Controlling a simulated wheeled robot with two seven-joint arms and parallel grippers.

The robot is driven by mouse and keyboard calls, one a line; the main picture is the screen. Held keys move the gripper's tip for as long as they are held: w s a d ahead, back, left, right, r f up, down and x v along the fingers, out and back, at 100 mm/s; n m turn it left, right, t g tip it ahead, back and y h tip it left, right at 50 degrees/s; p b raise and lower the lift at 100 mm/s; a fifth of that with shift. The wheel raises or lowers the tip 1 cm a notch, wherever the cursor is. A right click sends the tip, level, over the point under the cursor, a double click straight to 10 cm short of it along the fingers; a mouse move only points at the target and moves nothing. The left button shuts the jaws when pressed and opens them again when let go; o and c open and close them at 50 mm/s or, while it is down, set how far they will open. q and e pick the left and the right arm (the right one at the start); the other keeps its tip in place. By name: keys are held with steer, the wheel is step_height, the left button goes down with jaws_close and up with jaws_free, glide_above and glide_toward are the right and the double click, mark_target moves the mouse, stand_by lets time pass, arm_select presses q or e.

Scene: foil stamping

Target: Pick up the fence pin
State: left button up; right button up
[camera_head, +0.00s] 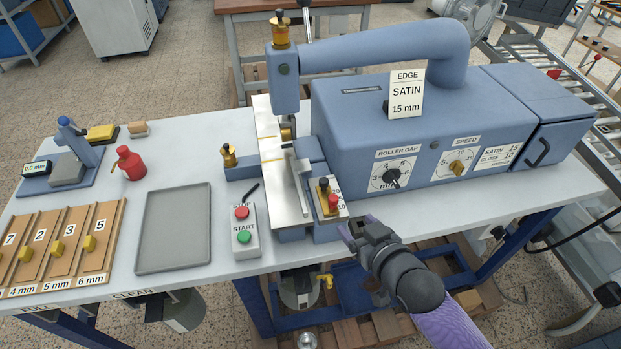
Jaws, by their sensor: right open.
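My left gripper is not in view.
The blue machine (400,115) fills the right of the table. A button box (244,230) and an empty grey tray (172,235) lie left of the fence. A red bottle (130,163) and a slotted wooden rack (60,245) stand farther left.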

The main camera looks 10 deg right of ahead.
mark_target(335, 199)
steer(key=x, duration=0.3)
steer(key=r+b+x, duration=0.1)
steer(key=x, duration=0.2)
steer(key=b+x, duration=0.1)
steer(key=x, duration=0.2)
steer(key=shift+w+a+r, duration=0.25)
steer(key=shift+w+a, duration=0.05)
steer(key=shift+w+b, duration=0.3)
steer(key=shift+c, duration=0.9)
steer(key=c, duration=0.7)
jaws_close()
